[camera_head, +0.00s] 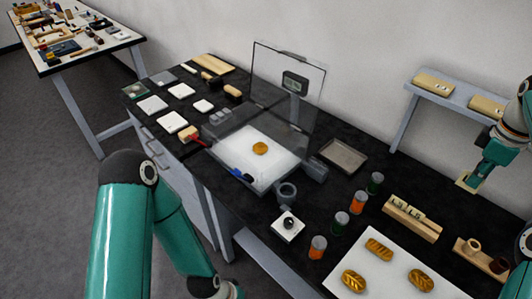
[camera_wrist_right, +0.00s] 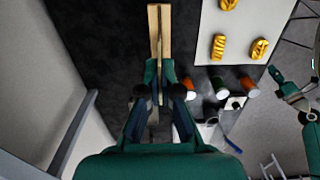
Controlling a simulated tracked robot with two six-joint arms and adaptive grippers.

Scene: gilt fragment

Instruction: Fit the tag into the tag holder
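The tag holder (camera_head: 413,225) is a pale wooden block on the black bench at the right, with small lettered pieces along its top. In the right wrist view the holder (camera_wrist_right: 165,24) lies beyond my fingertips. My right gripper (camera_head: 474,176) is shut on a small cream tag (camera_head: 466,184), held above the bench to the right of the holder and apart from it. In the right wrist view my gripper (camera_wrist_right: 160,76) has the tag edge-on between its fingers, so its face is hidden. My left arm shows at the lower left of the head view, but its gripper is out of frame.
A white board (camera_head: 390,258) with gold pieces lies in front of the holder. Orange and green jars (camera_head: 357,201) stand to its left. A grey shelf (camera_head: 446,92) stands behind. A clear-walled case (camera_head: 232,150) is further left.

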